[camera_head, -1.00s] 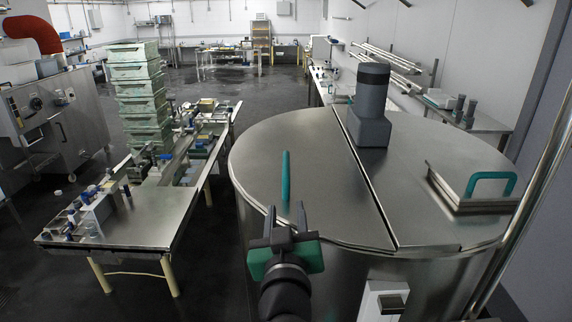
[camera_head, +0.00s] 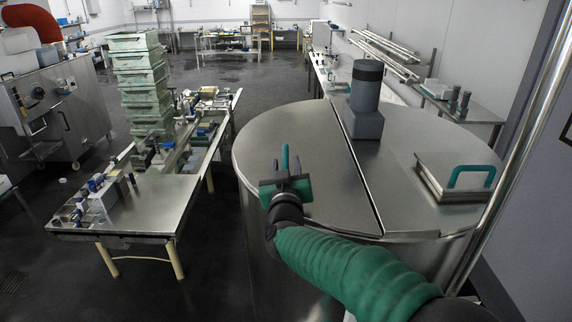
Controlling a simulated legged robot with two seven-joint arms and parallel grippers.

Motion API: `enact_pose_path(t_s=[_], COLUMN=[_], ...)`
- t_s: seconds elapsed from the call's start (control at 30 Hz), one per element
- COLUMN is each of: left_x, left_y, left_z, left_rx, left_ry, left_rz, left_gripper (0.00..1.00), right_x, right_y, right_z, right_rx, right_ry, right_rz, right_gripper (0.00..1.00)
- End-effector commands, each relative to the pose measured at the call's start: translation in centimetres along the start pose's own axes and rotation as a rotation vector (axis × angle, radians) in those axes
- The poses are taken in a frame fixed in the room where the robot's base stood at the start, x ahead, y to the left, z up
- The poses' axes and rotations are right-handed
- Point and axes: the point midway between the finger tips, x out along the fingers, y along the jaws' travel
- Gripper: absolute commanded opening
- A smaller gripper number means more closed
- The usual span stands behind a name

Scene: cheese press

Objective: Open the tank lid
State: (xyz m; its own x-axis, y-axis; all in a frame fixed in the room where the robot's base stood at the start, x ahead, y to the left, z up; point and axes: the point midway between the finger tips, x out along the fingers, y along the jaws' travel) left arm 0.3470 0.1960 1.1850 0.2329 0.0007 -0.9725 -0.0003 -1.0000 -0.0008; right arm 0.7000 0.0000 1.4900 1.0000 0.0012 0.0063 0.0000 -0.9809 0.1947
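The round steel tank lid (camera_head: 300,130) covers the tank at centre right, split by a straight seam. Its left half lies flat and carries an upright teal handle (camera_head: 285,155) near its left front edge. My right gripper (camera_head: 285,174) points away from me at this handle, its fingers spread to either side of the handle's line. It hides the handle's lower part. I cannot tell whether the fingers touch it. My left gripper is not in view.
A grey motor housing (camera_head: 366,100) stands by the seam. A square hatch (camera_head: 440,176) with a teal handle is on the right half. A vertical steel pole (camera_head: 510,160) rises at the right. A steel worktable (camera_head: 150,205) and stacked green crates (camera_head: 145,85) are at the left.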

Motion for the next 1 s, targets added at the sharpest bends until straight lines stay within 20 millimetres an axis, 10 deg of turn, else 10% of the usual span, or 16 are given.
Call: enact_pose_path(t_s=[0.3,1.0], left_x=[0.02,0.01], left_y=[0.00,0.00], left_z=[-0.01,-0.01], left_rx=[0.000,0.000], left_ry=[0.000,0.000], left_rz=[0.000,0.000], left_gripper=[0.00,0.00], right_x=[0.10,-0.11], right_y=[0.04,-0.07], right_z=[0.14,0.06], right_rx=[0.000,-0.002], right_ry=[-0.002,-0.001], right_rz=[0.001,-0.002], right_gripper=[0.01,0.00])
